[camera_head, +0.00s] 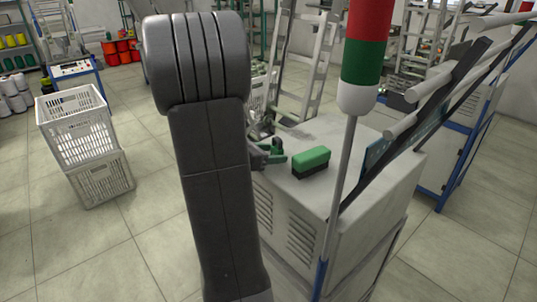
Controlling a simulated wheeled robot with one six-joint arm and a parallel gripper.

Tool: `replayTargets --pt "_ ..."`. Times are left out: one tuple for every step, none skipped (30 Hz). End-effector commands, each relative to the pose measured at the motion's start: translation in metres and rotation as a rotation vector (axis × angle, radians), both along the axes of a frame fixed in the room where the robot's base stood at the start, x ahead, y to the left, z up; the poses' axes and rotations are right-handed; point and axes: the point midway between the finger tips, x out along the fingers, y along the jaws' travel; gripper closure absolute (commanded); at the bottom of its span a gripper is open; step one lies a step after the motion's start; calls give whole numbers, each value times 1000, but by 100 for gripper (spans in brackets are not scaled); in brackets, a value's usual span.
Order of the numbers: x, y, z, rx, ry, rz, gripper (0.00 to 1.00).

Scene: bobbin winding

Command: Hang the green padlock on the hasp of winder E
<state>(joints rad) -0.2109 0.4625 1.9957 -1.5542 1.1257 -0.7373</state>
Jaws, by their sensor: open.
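My gripper (266,152) is low over the left edge of a white machine cabinet (360,150), mostly hidden behind my own dark arm. Its jaws are open. Small green shapes (277,158) show right at the jaws; they may be the green padlock or part of the gripper, I cannot tell which. I see no clear shackle. A green block with a black bristle-like underside (311,161), like a brush, lies on the cabinet top just right of the gripper. No hasp and no letter E can be made out.
A pole with a red, green and white signal light (366,60) stands at the cabinet's front. Slanted bars (430,95) rise on its right. Two stacked white crates (80,140) stand on the floor at left. A ladder-like frame (300,60) stands behind.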

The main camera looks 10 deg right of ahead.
Motion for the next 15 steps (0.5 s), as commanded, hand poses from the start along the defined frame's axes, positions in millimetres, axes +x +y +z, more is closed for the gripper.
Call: replayTargets --pt "0 0 0 0 0 0 44" --pt "0 0 0 0 0 0 44" --pt "0 0 0 0 0 0 48" --pt "0 0 0 0 0 0 53" --pt "0 0 0 0 0 0 59" --pt "0 0 0 0 0 0 67" --pt "0 0 0 0 0 0 73" --pt "0 0 0 0 0 0 79" --pt "0 0 0 0 0 0 87" --pt "0 0 0 -1 0 0 90" --pt "0 0 1 -1 0 0 94" --pt "0 0 1 -1 0 0 94" --pt "0 0 2 0 -1 0 94" --pt "0 0 4 0 -1 0 94" --pt "0 0 7 0 -1 0 94"
